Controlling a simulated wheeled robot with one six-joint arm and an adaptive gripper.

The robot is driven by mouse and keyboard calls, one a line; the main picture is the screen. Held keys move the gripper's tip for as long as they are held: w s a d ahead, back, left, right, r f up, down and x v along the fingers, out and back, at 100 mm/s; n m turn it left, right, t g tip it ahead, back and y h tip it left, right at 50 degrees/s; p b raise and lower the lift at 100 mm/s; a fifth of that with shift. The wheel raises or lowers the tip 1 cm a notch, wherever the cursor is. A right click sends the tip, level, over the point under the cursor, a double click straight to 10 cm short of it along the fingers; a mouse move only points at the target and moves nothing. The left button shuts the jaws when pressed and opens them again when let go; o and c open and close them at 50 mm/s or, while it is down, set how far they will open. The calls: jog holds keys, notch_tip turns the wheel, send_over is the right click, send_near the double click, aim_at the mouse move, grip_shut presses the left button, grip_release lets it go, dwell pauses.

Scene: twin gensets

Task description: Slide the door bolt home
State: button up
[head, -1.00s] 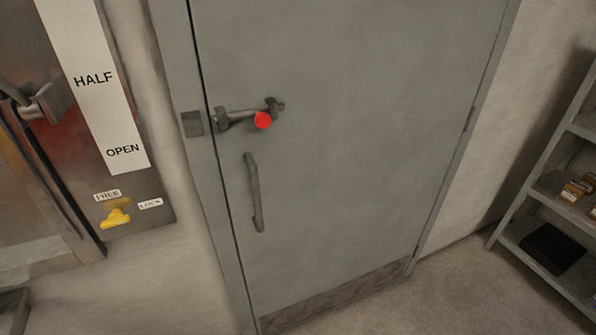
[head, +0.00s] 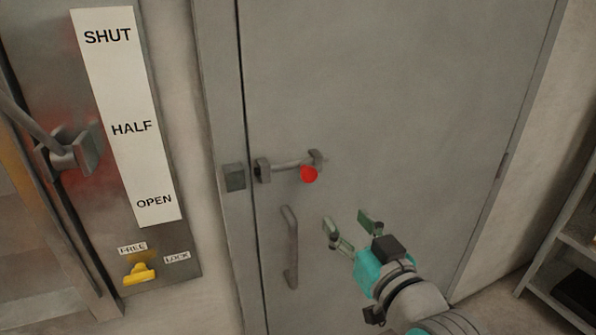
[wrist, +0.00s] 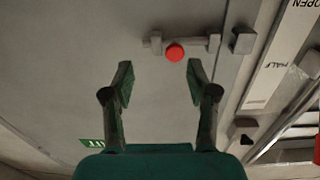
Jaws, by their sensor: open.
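The door bolt (head: 287,166) is a grey bar held in two brackets on the grey door (head: 400,110), with a red round knob (head: 309,174) near its right bracket. The keeper block (head: 234,177) sits on the door frame, left of the bolt, and a gap shows between them. In the wrist view the red knob (wrist: 175,53) lies beyond the fingertips, roughly between them in the picture, and the keeper (wrist: 243,40) is to the right. My gripper (head: 354,224) is open and empty, below and right of the knob, apart from it.
A vertical door handle (head: 290,247) stands below the bolt, left of my gripper. A panel at left has a lever (head: 68,150), a SHUT/HALF/OPEN strip (head: 127,117) and a yellow catch (head: 139,273). A shelf (head: 570,245) stands at right.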

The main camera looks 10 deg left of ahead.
aim_at(311, 175)
jog(key=shift+n+y, duration=0.3)
jog(key=shift+n, duration=0.1)
jog(key=w+a+r, duration=0.1)
jog(key=w+a, duration=0.2)
jog(key=w+a+r, duration=0.1)
jog(key=w+a, duration=0.1)
jog(key=w, duration=0.1)
jog(key=w+a+r, duration=0.1)
jog(key=w+a, duration=0.2)
jog(key=shift+w+a+r, duration=0.25)
jog(key=shift+a+r, duration=0.05)
jog(key=shift+r, duration=0.1)
grip_shut()
